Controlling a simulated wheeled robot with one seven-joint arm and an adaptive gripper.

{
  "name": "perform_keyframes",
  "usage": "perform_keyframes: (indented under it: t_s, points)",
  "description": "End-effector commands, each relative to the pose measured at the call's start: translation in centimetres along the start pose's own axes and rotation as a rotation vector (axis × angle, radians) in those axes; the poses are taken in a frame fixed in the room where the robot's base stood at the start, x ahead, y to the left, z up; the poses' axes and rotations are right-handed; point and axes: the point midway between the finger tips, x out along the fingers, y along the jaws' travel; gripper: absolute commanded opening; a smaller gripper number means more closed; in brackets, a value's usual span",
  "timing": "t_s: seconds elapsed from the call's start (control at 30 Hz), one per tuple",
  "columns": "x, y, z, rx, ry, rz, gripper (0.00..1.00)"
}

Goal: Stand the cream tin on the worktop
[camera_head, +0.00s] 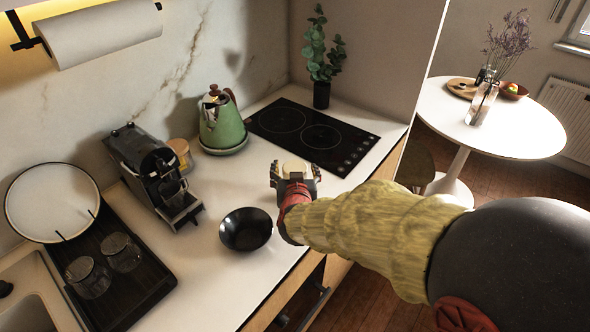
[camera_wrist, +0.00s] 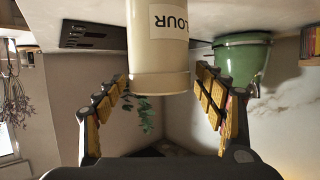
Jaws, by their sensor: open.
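The cream tin (camera_wrist: 158,50), with a label reading "LOUR", fills the middle of the wrist view, which is upside down. The fingers are spread, with gaps visible near both sides of the tin. In the head view, my gripper (camera_head: 295,172) is over the worktop (camera_head: 215,185) in front of the hob, mostly hiding the tin. I cannot tell whether the tin touches the worktop.
A black bowl (camera_head: 245,229) sits left of my gripper. A green kettle (camera_head: 222,125), a coffee machine (camera_head: 152,172) and a tan jar (camera_head: 181,152) stand behind. The black hob (camera_head: 315,135) is beyond. A tray (camera_head: 140,290) with glasses is left. The worktop's front edge is close.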

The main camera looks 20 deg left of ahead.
Motion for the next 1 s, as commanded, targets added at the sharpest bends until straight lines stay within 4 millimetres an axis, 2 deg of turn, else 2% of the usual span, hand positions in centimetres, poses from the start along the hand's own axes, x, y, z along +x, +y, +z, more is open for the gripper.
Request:
perform_keyframes:
  t_s: [0.13,0.23,0.5,0.7,0.83,1.0]
  points:
    - [-0.3,0.0,-0.4,0.000,0.000,0.000,0.70]
    - [-1.6,-0.1,-0.5,-0.001,0.000,-0.002,0.70]
    - [-7.2,-0.1,-0.6,0.000,0.001,-0.003,0.70]
    - [-10.5,-0.1,-0.5,-0.001,0.000,-0.002,0.70]
    - [-11.7,0.0,-0.4,0.000,0.001,0.000,0.70]
    - [-12.1,0.0,-0.2,-0.001,0.000,0.000,0.70]
